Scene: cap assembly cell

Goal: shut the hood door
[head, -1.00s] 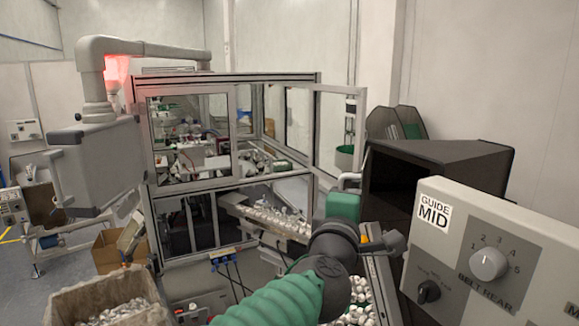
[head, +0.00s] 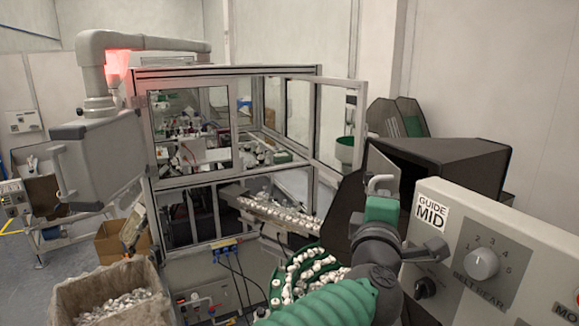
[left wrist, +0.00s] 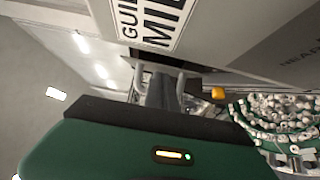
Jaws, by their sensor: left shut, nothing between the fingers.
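The hood door (head: 338,125) is a clear pane in a pale metal frame. It stands swung open at the right side of the glazed machine hood (head: 225,71). A dark fitting shows on its frame (head: 349,103). My left gripper (head: 380,183) is shut and empty, in front of the dark box and left of the control panel. It looks apart from the door, to its lower right. In the left wrist view its fingers (left wrist: 158,85) reach up close to the panel's GUIDE MID label; the door cannot be made out there. My right gripper is not in view.
The control panel (head: 515,240) with knobs stands close at the right. A dark open box (head: 455,165) is behind it. A grey box on an arm (head: 103,155) and a bin of parts (head: 70,285) stand left.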

